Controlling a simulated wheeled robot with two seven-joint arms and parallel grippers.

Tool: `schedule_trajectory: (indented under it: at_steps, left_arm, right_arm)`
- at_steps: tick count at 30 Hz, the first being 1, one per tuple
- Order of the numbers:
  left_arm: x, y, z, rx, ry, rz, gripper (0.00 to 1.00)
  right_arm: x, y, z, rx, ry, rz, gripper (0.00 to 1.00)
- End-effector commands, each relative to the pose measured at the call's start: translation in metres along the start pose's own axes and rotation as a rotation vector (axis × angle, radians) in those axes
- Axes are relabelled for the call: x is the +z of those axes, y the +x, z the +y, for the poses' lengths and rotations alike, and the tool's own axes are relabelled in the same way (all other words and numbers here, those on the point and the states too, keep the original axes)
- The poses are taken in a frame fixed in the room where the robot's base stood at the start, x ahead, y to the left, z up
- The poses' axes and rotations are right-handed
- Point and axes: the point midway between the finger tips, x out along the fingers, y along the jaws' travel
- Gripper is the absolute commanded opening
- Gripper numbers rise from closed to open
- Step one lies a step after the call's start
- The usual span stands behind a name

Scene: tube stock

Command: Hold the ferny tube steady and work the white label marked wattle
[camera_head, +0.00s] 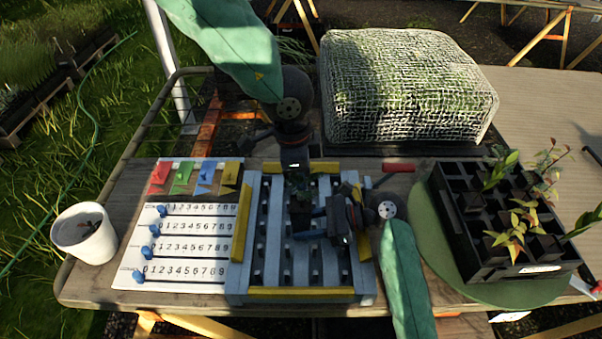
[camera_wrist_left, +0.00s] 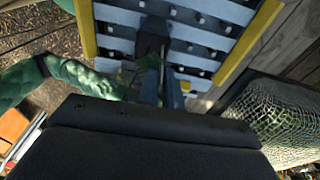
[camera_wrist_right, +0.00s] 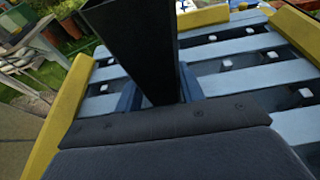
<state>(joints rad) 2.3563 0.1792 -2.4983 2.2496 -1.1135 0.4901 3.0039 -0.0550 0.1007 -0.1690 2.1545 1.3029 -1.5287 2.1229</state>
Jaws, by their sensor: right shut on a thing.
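The ferny tube (camera_head: 300,217) is a dark square tube with fine green foliage (camera_head: 298,183) at its top, standing over the blue slatted rack. My right gripper (camera_head: 308,224) reaches in from the right and is shut on the tube. In the right wrist view the black tube (camera_wrist_right: 140,45) rises between the fingers. My left gripper (camera_head: 296,168) points down just behind and above the foliage. In the left wrist view its fingers (camera_wrist_left: 160,85) are close together near the leaves and the dark tube; their gap is unclear. I cannot make out the wattle label.
The blue rack has yellow rails (camera_head: 300,293). A numbered board (camera_head: 190,240) with coloured tags and a white cup (camera_head: 84,233) are at left. A black tray (camera_head: 470,225) of seedlings is at right. A mesh-covered block (camera_head: 405,90) is behind.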

Motion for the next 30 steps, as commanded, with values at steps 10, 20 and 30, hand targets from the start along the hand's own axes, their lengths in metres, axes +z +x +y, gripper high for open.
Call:
schedule_trajectory:
  at_steps: [10,20,30]
  left_arm:
    - [0.0,-0.001,0.0,0.0,0.0,0.001,0.25]
    - [0.0,-0.034,-0.001,-0.003,-0.001,0.004,0.25]
    - [0.0,-0.096,-0.001,-0.002,0.0,0.003,0.25]
  right_arm:
    - [0.0,0.0,0.0,0.0,0.0,0.0,0.26]
    - [0.0,0.0,0.0,0.0,0.0,0.0,0.26]
    - [0.0,0.0,0.0,0.0,0.0,0.0,0.26]
